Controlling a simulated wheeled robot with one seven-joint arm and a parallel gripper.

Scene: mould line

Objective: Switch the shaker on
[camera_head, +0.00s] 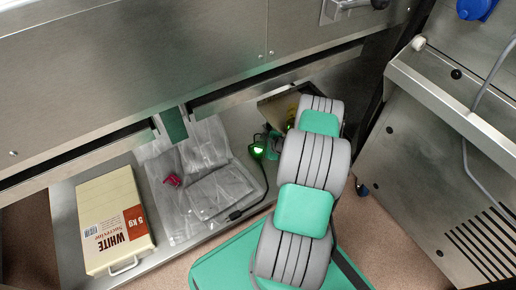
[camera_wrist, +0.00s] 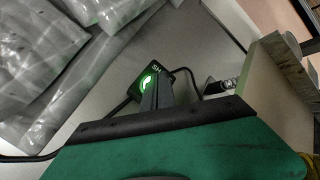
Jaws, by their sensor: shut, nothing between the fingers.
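A small dark switch box (camera_wrist: 146,76) with a lit green rocker and partly hidden lettering lies on the grey surface in the wrist view, joined to black cables. In the head view its green glow (camera_head: 258,150) shows just left of my wrist. My gripper (camera_wrist: 158,90) is shut and empty, its dark fingers pointing at the switch and overlapping its lower right edge. I cannot tell whether they touch it. In the head view my arm largely hides the fingers. I cannot make out which machine is the shaker.
Clear plastic bags (camera_head: 208,172) lie left of the switch, with a small red item (camera_head: 172,181) on them. A steel panel (camera_head: 150,70) overhangs behind; another steel machine (camera_head: 450,130) stands at right.

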